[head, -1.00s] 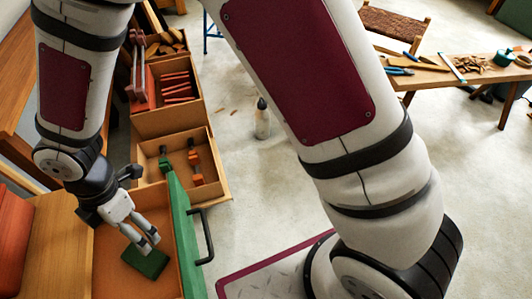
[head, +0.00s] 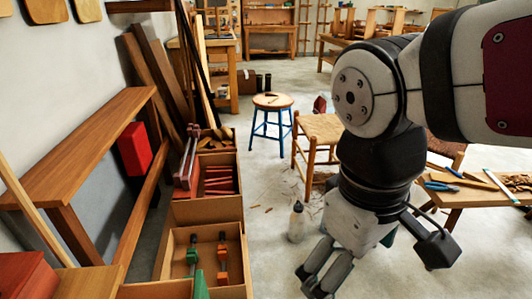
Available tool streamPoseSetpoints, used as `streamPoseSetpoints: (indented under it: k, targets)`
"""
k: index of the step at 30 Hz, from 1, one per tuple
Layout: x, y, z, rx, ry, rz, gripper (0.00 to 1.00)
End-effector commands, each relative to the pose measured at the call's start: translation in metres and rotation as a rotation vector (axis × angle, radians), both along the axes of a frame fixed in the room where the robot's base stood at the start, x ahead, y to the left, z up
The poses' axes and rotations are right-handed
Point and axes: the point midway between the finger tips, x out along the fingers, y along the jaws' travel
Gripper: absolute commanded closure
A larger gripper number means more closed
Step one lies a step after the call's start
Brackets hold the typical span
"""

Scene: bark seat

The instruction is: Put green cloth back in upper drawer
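My gripper (head: 318,284) hangs fingers-down at the lower middle of the head view, well to the right of the drawers. Its two fingers look apart, with no cloth visible between them. I cannot make out the green cloth. A small green patch (head: 389,237) shows behind my gripper, too hidden to identify.
Open drawers (head: 208,213) with clamps and red sticks line the left, beside a wooden bench (head: 85,160). A bottle (head: 297,222) stands on the floor near my gripper. A blue stool (head: 272,101), a chair (head: 318,130) and a low tool table (head: 465,195) stand beyond.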

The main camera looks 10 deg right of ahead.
Motion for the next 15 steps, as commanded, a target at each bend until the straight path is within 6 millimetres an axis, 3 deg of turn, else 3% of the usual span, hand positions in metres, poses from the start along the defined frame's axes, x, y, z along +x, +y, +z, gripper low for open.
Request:
streamPoseSetpoints:
  k: [3,6,15]
  targets:
    - [-0.034,-0.011,0.005,0.050,-0.019,-0.184,0.00]
    - [-0.053,-0.014,0.005,0.085,-0.021,-0.290,0.00]
    - [-0.070,-0.015,0.004,0.116,-0.018,-0.376,0.00]
